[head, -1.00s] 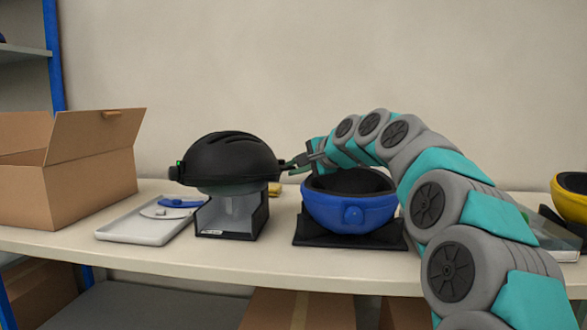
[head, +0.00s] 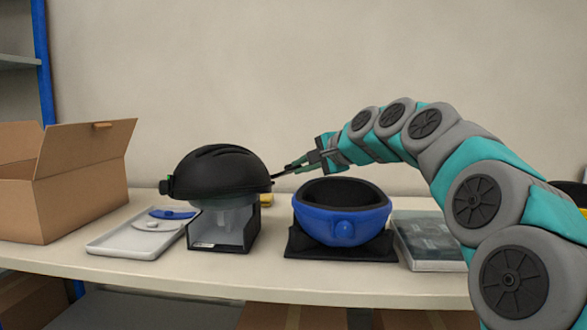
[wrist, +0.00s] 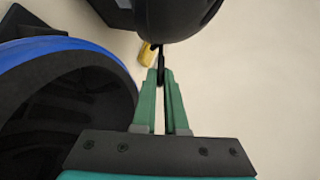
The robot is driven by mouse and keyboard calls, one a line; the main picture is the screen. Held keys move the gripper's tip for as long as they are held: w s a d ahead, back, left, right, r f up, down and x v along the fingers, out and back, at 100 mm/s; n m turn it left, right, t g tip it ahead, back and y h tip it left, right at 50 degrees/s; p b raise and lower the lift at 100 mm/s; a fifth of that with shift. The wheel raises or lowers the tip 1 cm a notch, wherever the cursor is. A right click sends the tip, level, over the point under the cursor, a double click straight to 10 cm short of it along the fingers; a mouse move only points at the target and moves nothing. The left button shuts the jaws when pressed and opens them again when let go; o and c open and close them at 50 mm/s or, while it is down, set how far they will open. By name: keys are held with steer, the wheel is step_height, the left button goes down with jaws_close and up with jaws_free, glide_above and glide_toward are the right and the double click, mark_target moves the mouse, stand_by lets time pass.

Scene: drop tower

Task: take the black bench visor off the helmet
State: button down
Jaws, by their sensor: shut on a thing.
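A black helmet (head: 220,168) sits on a low stand with a grey block at the left of centre on the bench. My gripper (head: 291,167) is at its right side, with its fingers shut on a thin black part (wrist: 160,66). That part reaches towards the helmet's lower right edge, and I take it to be the black visor's tab. In the wrist view the fingers (wrist: 160,90) close round it just below the dark helmet (wrist: 175,15). The rest of the visor is hidden or blends with the helmet, so I cannot tell whether they still touch.
A blue helmet (head: 343,222) lies open side up on a black pad, below my gripper. A white tray (head: 112,245) with blue and white pieces and an open cardboard box (head: 75,180) stand left. A clear-lidded case (head: 425,262) is at right. A yellow item (head: 266,200) lies behind.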

steer(key=v, duration=0.8)
steer(key=shift+s+d+p, duration=0.25)
steer(key=shift+s+p, duration=0.05)
steer(key=shift+p, duration=0.05)
steer(key=shift+s, duration=0.1)
